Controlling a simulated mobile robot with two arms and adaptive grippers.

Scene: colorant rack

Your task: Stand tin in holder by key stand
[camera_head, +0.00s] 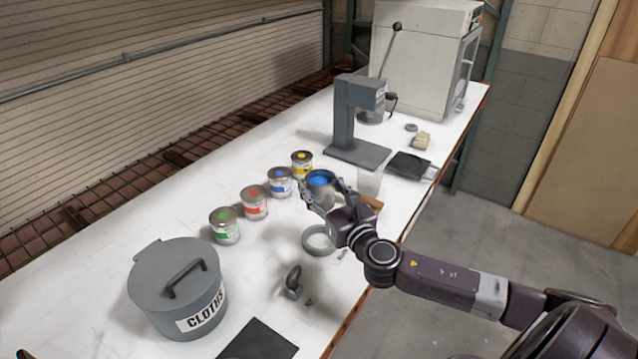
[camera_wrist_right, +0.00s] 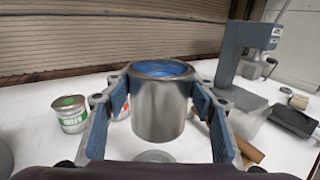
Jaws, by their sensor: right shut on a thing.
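My right gripper (camera_head: 322,197) is shut on an open metal tin (camera_head: 320,190) with blue inside. In the right wrist view the tin (camera_wrist_right: 160,105) stands upright between the blue finger pads, above the white bench. A grey ring-shaped holder (camera_head: 318,240) lies empty on the bench, nearer the front than the tin; part of it (camera_wrist_right: 155,156) shows under the tin in the wrist view. A small dark grey upright piece (camera_head: 292,282), perhaps the key stand, is close in front of the ring. My left gripper is not in view.
Several lidded tins stand in a row to the left: green (camera_head: 224,226), red (camera_head: 255,203), blue (camera_head: 281,182), yellow (camera_head: 302,164). A grey CLOTHS bin (camera_head: 160,290) is at front left. A grey stand machine (camera_head: 345,115) and black scale (camera_head: 408,164) are behind.

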